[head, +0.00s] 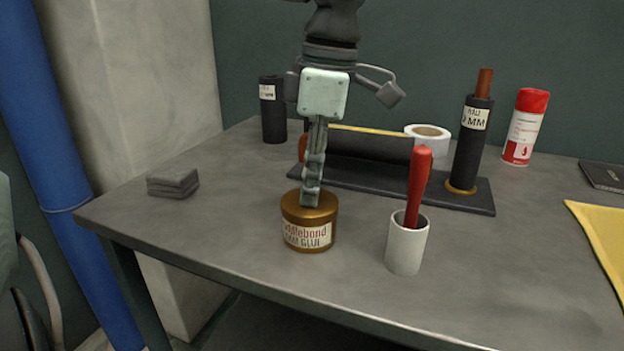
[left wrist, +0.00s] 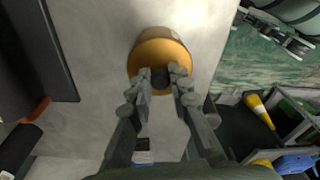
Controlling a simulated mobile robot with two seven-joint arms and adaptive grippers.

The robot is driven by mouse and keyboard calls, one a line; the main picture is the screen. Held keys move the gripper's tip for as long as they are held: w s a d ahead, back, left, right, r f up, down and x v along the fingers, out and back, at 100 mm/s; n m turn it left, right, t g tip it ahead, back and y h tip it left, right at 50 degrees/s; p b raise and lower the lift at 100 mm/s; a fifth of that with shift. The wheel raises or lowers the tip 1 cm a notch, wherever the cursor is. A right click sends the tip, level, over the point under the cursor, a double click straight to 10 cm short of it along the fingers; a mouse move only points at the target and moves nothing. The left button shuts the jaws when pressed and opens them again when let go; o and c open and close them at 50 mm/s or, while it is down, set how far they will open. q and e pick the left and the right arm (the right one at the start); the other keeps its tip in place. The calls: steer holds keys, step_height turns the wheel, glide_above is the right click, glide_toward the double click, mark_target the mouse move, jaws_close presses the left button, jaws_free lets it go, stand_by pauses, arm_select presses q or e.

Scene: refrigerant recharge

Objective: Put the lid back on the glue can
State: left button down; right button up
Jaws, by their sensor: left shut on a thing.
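The glue can (head: 307,235) is a brown-gold tin with a cream label, upright near the table's front edge. Its gold lid (head: 294,200) is at the can's top, apparently level; I cannot tell whether it is fully seated. My left gripper (head: 311,198) points straight down over it. In the left wrist view its fingers (left wrist: 161,80) are shut on the dark knob in the middle of the lid (left wrist: 150,55). The fingers hide part of the lid top. What looks like my right gripper (left wrist: 285,38) shows at the upper right there, its jaws unclear.
A white cup (head: 406,250) with a red-handled tool (head: 418,185) stands close on the right. Behind is a dark tray (head: 360,182) with a black roll. Grey blocks (head: 172,182) lie left. A spray can (head: 525,127) stands back right.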

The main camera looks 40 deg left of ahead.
stand_by(0.4)
arm_select(q)
steer(key=c, duration=1.3)
jaws_free()
steer(key=o, duration=0.4)
steer(key=shift+o, duration=0.2)
steer(key=shift+r+p, duration=1.65)
steer(key=shift+r, duration=1.85)
